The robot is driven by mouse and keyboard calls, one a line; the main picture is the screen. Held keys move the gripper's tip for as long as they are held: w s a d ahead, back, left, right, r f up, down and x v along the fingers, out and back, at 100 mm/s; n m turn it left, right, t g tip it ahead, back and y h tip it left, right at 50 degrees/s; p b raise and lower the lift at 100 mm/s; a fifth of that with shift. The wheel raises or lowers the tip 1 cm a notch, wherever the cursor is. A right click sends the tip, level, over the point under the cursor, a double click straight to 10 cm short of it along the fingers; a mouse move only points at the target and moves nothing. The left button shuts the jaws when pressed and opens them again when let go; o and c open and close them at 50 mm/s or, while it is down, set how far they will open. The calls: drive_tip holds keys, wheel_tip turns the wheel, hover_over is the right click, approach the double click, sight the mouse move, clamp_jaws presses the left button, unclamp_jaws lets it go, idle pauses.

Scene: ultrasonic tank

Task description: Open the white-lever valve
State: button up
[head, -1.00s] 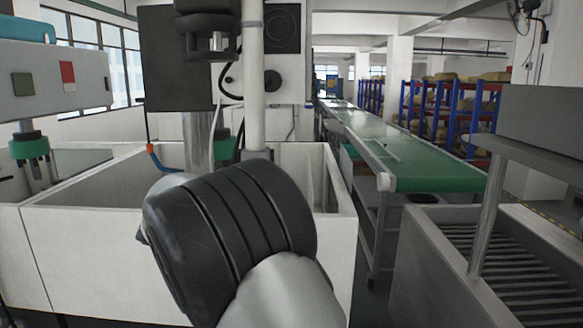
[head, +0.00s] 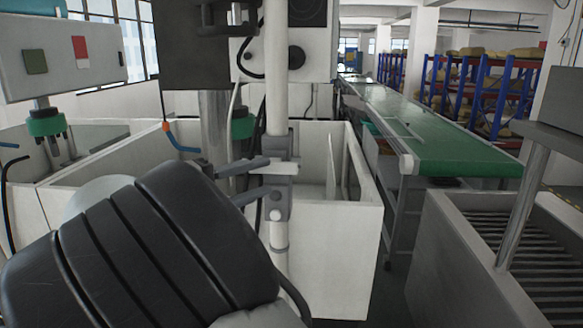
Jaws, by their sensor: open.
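A white vertical pipe (head: 277,95) stands at the tank, with a grey valve body (head: 281,147) on it. A short white lever (head: 280,169) appears to stick out at the valve. My gripper (head: 268,177) reaches in from the left with two grey fingers, one above the other and apart. The fingertips are close to the lever and pipe; whether they touch the lever I cannot tell. Nothing is visibly held. The black link of my arm covers the lower left and hides the rest of my gripper.
The white open-topped tank (head: 350,225) surrounds the pipe's right and back. A control box (head: 62,62) is at the upper left. A green conveyor (head: 440,140) runs back on the right, and a slatted basin (head: 480,240) stands at the lower right.

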sight(287, 169)
drive_tip(key=x, duration=0.9)
clamp_jaws()
